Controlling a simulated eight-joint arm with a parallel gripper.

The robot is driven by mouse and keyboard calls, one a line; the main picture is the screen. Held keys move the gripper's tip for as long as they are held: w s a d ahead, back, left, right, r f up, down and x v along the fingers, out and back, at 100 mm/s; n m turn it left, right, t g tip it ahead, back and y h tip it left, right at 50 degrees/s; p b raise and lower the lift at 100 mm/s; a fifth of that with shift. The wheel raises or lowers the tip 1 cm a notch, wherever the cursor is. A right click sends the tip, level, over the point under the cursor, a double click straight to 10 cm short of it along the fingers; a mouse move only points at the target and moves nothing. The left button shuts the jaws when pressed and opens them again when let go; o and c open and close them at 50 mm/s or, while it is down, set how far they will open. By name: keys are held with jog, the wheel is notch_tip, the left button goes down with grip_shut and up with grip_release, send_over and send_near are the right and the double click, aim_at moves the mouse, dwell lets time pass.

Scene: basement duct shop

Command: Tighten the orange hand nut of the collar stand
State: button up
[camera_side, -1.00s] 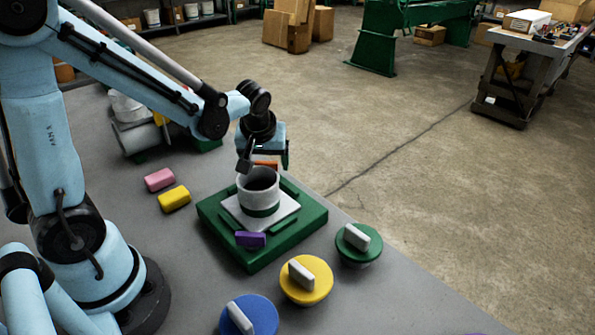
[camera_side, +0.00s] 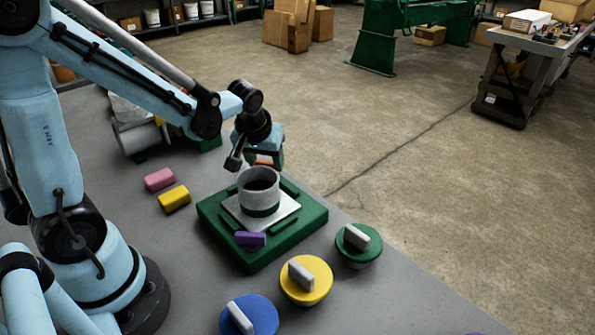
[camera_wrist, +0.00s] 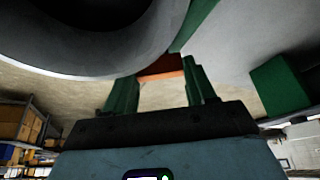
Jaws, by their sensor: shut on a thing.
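The collar stand (camera_side: 306,231) is a green base on the grey bench. Its pale plate (camera_side: 285,211) carries an upright grey collar (camera_side: 259,192) with a green band at its foot. The orange hand nut (camera_side: 266,161) shows just behind the collar, mostly hidden by my wrist and the collar. In the wrist view my gripper (camera_wrist: 163,78) has its two green fingers on either side of the orange nut (camera_wrist: 160,66), shut on it. The collar (camera_wrist: 85,45) looms large beside them there. The nut's thread and seating are hidden.
A purple block (camera_side: 250,239) is on the stand's front side. Yellow (camera_side: 174,199) and pink (camera_side: 159,179) blocks lie to the left. Knobbed discs in green (camera_side: 358,246), yellow (camera_side: 307,281) and blue (camera_side: 249,316) stand in front. Bench is clear between stand and blocks.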

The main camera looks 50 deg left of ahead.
jog(key=m, duration=0.2)
jog(key=m+h, duration=0.1)
jog(key=m, duration=0.1)
jog(key=shift+a+t+h, duration=0.2)
jog(key=shift+t+h, duration=0.1)
jog(key=shift+t, duration=0.1)
jog(key=m+h, duration=0.1)
jog(key=m, duration=0.3)
jog(key=shift+a, duration=0.1)
jog(key=m+h, duration=0.2)
jog(key=m, duration=0.2)
jog(key=shift+a, duration=0.1)
jog(key=shift+m+g+h, duration=0.5)
jog(key=shift+m+h, duration=0.1)
jog(key=shift+m, duration=1.3)
jog(key=o, duration=1)
jog(key=shift+o, duration=0.2)
